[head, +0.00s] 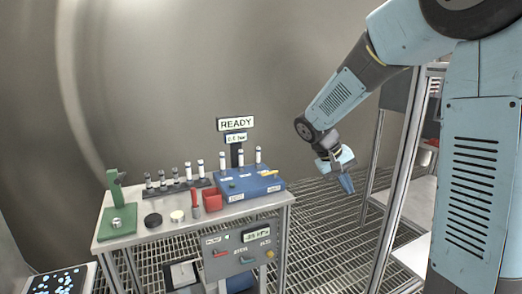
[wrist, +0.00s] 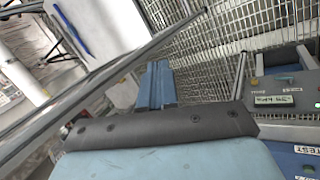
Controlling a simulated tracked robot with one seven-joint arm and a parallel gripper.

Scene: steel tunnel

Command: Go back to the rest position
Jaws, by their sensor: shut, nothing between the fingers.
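My gripper (head: 346,184) hangs in the air to the right of the workbench (head: 140,236) in the head view, pointing down. Its blue fingers are together with nothing between them. In the wrist view my gripper (wrist: 158,68) shows its closed fingers over the grated floor. My arm comes down from the upper right of the head view. The gripper touches nothing that I can see.
The bench holds a blue box (head: 250,186) with vials, a red bin (head: 212,199), a green stand (head: 118,215) and a READY sign (head: 236,124). A metal rack (head: 400,200) stands close on the right. Grated floor (head: 325,235) lies free between them.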

